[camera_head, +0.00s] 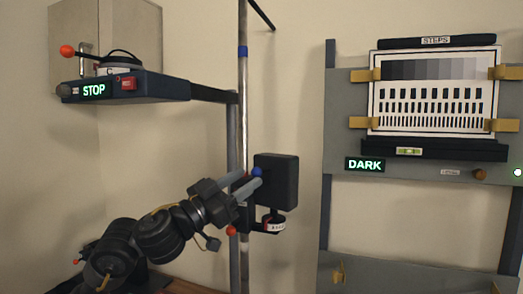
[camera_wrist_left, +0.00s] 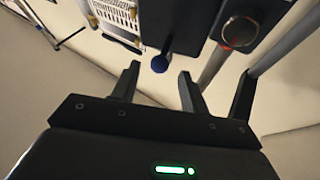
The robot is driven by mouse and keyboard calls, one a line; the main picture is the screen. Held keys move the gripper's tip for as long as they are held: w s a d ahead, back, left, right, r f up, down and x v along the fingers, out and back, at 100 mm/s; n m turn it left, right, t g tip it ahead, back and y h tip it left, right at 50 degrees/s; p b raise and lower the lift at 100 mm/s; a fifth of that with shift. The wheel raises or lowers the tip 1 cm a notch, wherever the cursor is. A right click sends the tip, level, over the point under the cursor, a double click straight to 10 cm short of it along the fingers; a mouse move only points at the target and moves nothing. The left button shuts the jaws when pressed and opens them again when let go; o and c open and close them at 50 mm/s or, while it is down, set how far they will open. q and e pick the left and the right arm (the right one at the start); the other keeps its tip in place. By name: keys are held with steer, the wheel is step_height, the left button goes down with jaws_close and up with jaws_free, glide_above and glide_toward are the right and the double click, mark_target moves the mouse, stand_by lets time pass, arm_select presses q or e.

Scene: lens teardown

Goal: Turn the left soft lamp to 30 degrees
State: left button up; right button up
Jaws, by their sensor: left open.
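The left soft lamp appears to be the dark box-shaped head (camera_head: 280,182) on the upright metal pole (camera_head: 243,120). My left gripper (camera_head: 254,180) is open beside the lamp's left side. The dark lamp body (camera_wrist_left: 170,25) is just beyond. My right gripper is not in view.
A dark shelf (camera_head: 150,88) reading STOP, with an orange-tipped lever (camera_head: 67,51), is at upper left. A grey frame (camera_head: 340,200) at right holds a test chart (camera_head: 435,90) and a DARK sign (camera_head: 364,164). An orange ball (camera_head: 231,230) is near the pole, below my gripper.

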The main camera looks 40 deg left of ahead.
mark_target(262, 171)
arm_select(q)
steer(key=p+x, duration=0.1)
steer(key=x, duration=0.5)
steer(key=shift+f, duration=0.1)
jaws_close()
